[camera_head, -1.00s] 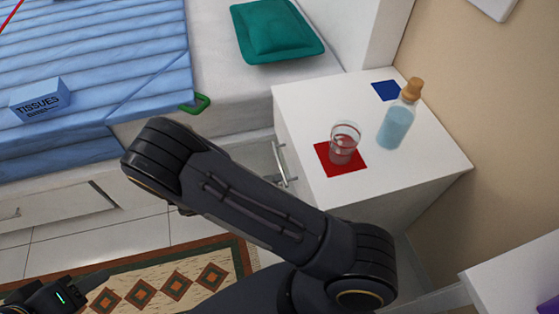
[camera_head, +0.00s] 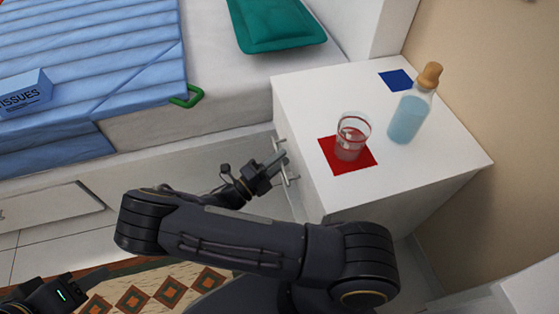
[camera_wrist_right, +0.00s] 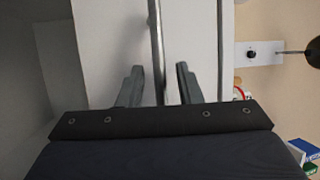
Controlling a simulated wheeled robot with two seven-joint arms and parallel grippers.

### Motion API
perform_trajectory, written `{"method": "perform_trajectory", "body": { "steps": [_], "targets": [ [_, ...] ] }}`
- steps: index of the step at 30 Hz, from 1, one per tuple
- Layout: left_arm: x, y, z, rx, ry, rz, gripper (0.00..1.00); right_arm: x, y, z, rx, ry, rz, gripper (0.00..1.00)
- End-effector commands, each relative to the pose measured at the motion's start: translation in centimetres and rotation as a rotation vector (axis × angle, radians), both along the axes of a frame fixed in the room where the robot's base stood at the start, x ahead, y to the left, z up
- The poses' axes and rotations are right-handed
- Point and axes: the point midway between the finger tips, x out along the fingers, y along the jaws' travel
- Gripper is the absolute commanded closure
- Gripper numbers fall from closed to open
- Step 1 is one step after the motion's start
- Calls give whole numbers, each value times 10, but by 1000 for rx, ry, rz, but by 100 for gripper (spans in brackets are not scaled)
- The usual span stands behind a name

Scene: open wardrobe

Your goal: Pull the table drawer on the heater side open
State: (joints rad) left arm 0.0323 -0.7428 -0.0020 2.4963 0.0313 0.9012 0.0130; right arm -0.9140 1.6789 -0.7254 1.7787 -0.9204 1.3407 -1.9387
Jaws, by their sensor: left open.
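The white table (camera_head: 313,99) stands at the right beside the bed. Its handle (camera_head: 282,146) is a metal bar on the drawer front, which faces left; the drawer looks shut. The handle also shows in the right wrist view (camera_wrist_right: 156,45) as an upright bar. My right gripper (camera_head: 272,167) is at the handle in the head view. In the wrist view its fingers (camera_wrist_right: 160,86) are apart, one on each side of the bar, with gaps visible. My left gripper (camera_head: 92,284) is open and empty, low at the left over the rug.
On the tabletop stand a glass (camera_head: 352,137) on a red square (camera_head: 334,156) and a corked bottle (camera_head: 408,118) near a blue square (camera_head: 396,79). The bed (camera_head: 160,60) is close on the left, with a green loop (camera_head: 188,97) at its edge. A wall borders the right.

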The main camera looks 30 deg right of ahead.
Motion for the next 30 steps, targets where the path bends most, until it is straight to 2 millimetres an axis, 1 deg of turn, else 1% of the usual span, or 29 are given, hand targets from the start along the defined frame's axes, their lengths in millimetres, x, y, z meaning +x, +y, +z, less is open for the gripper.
{"method": "perform_trajectory", "body": {
  "steps": [8,11,15,16,26,30],
  "targets": [
    [0,0,0,0,0,0,55,0,-3,1,0,0,-1,68],
    [0,0,0,0,0,0,55,0,-3,1,0,0,-1,78],
    [0,0,0,0,0,0,55,0,-3,1,0,0,0,97],
    [0,0,0,0,0,0,55,0,-3,1,0,0,0,100],
    [0,0,0,0,0,0,55,0,-2,1,1,-1,0,100],
    [0,0,3,0,0,0,55,1,-1,1,3,0,-1,100]
  ]
}}
